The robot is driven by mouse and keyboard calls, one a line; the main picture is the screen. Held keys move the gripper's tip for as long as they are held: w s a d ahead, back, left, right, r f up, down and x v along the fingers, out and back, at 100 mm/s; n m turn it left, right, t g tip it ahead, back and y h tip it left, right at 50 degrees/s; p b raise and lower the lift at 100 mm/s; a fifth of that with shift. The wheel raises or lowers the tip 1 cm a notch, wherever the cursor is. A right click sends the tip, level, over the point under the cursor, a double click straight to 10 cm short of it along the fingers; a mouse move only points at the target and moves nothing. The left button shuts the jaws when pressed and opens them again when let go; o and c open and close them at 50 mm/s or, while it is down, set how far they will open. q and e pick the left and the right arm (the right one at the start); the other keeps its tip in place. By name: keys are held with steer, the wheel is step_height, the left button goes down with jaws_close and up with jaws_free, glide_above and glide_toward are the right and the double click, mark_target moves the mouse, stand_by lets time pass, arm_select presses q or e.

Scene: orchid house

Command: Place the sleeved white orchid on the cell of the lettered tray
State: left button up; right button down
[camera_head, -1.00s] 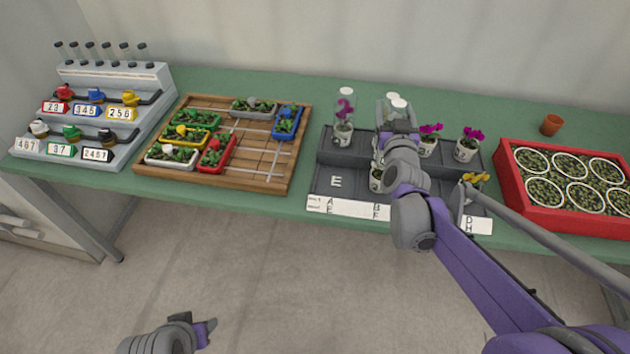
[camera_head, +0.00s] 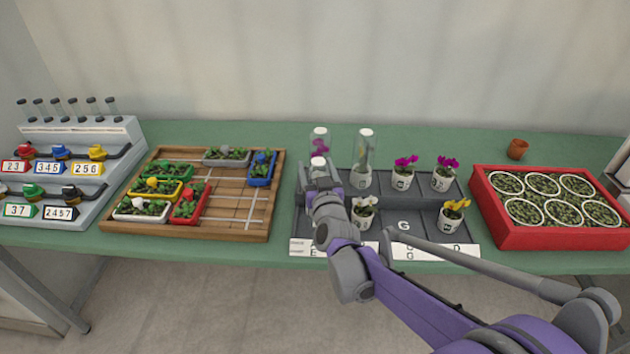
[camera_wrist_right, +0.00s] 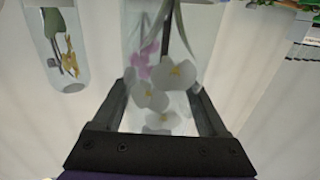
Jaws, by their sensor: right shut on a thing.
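The sleeved white orchid is in my right gripper (camera_head: 319,180), which is shut on its clear sleeve; white flowers (camera_wrist_right: 155,95) show between the fingers in the right wrist view. In the head view only the white top of the sleeve (camera_head: 318,162) shows clearly above the gripper. It is over the left front part of the grey lettered tray (camera_head: 430,190). My arm hides that cell, its letter and the pot's bottom, so I cannot tell whether the pot touches the tray. My left gripper is not in view.
A sleeved purple orchid (camera_head: 320,143) stands just behind. Another sleeved orchid (camera_head: 364,160) stands to its right. Unsleeved white (camera_head: 364,212), yellow (camera_head: 455,214) and magenta (camera_head: 404,176) orchids occupy other cells. A red crate (camera_head: 548,236) stands right.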

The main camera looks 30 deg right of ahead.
steer(key=shift+f, duration=1.5)
steer(key=shift+f+b, duration=0.1)
steer(key=shift+b, duration=0.2)
